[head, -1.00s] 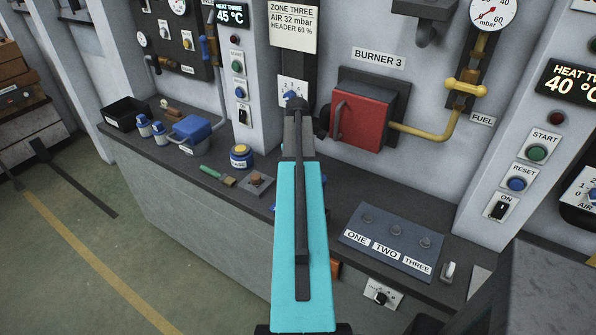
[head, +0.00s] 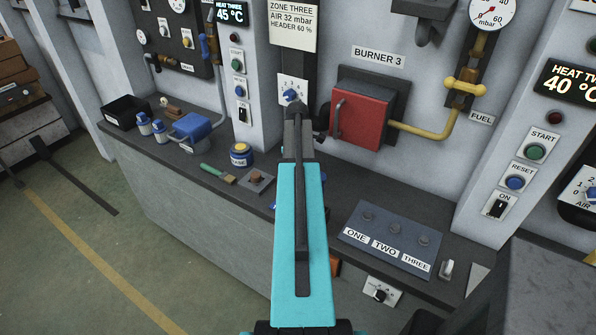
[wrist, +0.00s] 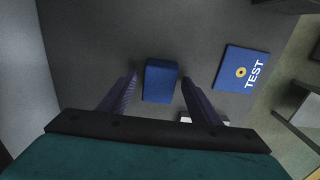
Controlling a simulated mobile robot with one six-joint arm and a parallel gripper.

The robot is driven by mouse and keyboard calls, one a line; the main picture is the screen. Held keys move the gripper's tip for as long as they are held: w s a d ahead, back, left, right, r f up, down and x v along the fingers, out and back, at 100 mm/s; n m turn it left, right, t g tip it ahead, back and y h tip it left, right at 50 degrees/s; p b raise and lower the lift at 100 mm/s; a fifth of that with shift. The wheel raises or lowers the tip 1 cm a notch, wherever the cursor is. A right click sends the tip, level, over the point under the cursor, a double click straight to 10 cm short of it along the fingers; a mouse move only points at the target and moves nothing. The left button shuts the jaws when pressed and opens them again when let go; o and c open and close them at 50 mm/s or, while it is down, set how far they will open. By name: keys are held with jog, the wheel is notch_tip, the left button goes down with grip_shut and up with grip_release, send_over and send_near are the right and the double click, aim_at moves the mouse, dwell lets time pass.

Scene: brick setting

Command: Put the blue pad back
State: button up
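The blue pad (wrist: 161,80) is a small plain blue block on the dark grey ledge, seen in the wrist view. My gripper (wrist: 160,84) is open, with one dark finger on each side of the pad. There is a gap between the pad and each finger, and the gripper's height above the ledge is hard to judge. A flat blue plate marked TEST (wrist: 241,69), with a yellow ring, lies to the right of the fingers. In the head view my turquoise arm hides the gripper and most of the ledge around it.
The ledge (head: 225,178) also holds a blue-lidded tin (head: 241,154), a green-handled brush (head: 217,174), a blue box (head: 192,128) and a black tray (head: 126,112). A ONE/TWO/THREE panel (head: 387,240) lies right of my arm. The red burner (head: 362,118) juts from the wall.

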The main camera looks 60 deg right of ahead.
notch_tip(320, 180, up, 12)
jog(key=b, duration=0.3)
jog(key=shift+r+b, duration=0.15)
jog(key=shift+b, duration=0.25)
dwell(0.5)
dwell(0.8)
